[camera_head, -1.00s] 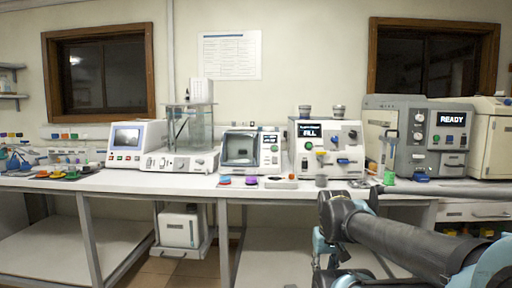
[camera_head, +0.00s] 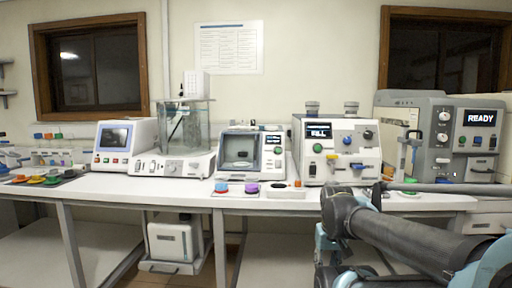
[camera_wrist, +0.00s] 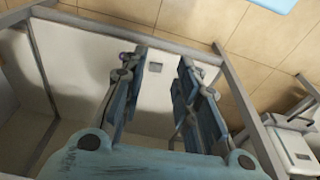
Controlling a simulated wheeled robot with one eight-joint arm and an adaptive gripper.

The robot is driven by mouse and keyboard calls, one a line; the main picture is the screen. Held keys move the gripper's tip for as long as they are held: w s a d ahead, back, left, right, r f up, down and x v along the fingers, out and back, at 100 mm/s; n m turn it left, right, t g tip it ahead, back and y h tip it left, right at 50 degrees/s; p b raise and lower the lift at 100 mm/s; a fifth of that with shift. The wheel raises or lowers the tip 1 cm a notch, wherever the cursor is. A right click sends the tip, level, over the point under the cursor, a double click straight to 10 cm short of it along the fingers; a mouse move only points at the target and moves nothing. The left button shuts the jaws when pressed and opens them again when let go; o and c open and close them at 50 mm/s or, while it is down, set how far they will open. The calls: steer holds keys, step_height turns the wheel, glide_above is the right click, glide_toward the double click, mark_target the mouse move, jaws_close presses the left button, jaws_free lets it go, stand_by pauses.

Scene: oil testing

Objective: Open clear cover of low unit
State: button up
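A low white unit (camera_head: 172,165) with knobs on its front stands on the bench, left of centre in the head view. A clear box-like cover (camera_head: 197,127) stands over it and looks closed. A white block and a dark tool show at its top and inside. My gripper (camera_wrist: 161,65) is open and empty in the wrist view, its two fingers apart over the lower shelf and floor. It is away from the cover. In the head view my arm fills the lower right, and the fingers cannot be made out there.
A screen unit (camera_head: 122,146) stands left of the low unit, and a windowed unit (camera_head: 250,152) stands right. The FILL machine (camera_head: 338,150) and READY machine (camera_head: 446,140) are further right. Coloured cups line the bench front. A white box (camera_head: 171,240) sits under the bench.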

steer(key=shift+w, duration=0.25)
step_height(320, 180, up, 47)
steer(key=n+t+y, duration=0.1)
steer(key=t+y, duration=0.1)
glide_above(255, 146)
steer(key=s+d, duration=0.3)
steer(key=s, duration=0.4)
steer(key=x, duration=1.7)
steer(key=shift+w+f, duration=0.1)
steer(key=shift+w, duration=0.25)
steer(key=shift+c, duration=0.6)
jaws_close()
